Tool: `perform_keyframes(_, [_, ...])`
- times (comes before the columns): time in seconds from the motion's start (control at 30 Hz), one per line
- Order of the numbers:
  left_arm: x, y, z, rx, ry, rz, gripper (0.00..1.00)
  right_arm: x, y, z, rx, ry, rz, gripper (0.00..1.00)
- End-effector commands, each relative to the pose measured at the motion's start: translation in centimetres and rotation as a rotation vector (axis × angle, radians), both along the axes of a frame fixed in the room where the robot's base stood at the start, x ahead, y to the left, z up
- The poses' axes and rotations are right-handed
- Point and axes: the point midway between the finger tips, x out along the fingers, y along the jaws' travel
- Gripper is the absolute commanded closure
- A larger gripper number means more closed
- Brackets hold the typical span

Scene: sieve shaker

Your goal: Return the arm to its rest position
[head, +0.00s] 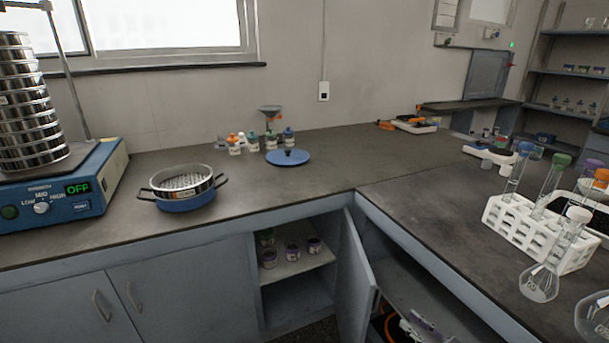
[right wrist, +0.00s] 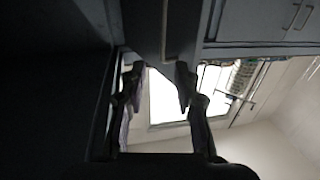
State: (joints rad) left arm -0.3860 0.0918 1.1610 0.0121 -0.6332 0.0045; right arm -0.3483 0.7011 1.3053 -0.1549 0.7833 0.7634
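My right gripper (head: 422,326) shows at the bottom of the head view, in front of the open lower cabinet under the right-hand counter. Much of it is cut off by the frame's lower edge. In the right wrist view its two fingers stand apart, and the gripper (right wrist: 158,78) is open with nothing between them. My left gripper and arm are not in view.
An open cabinet door (head: 354,265) juts out just left of my right gripper. The right counter above holds a white tube rack (head: 541,234) with flasks. On the left counter stand a sieve shaker (head: 75,195) showing OFF and a sieve in a blue pan (head: 188,203).

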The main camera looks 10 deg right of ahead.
Motion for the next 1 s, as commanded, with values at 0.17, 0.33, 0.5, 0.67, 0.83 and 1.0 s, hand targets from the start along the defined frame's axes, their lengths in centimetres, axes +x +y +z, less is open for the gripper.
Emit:
perform_keyframes(0.17, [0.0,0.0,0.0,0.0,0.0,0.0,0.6,-1.2,-1.4,-8.5,-0.079,0.198,-0.251,0.69])
perform_keyframes(0.33, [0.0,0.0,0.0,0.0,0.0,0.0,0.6,-7.8,0.0,-21.4,-0.215,0.619,-0.477,0.69])
perform_keyframes(0.5, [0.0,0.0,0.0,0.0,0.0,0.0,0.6,-15.5,4.3,-29.0,-0.303,0.976,-0.498,0.69])
perform_keyframes(0.67, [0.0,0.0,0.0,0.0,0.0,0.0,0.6,-21.6,9.1,-32.6,-0.344,1.232,-0.437,0.69])
perform_keyframes(0.83, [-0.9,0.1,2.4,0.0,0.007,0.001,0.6,-26.4,12.3,-31.6,-0.367,1.393,-0.369,0.69])
perform_keyframes(1.0, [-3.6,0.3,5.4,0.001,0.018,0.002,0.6,-29.0,12.0,-28.5,-0.37,1.401,-0.372,0.69])
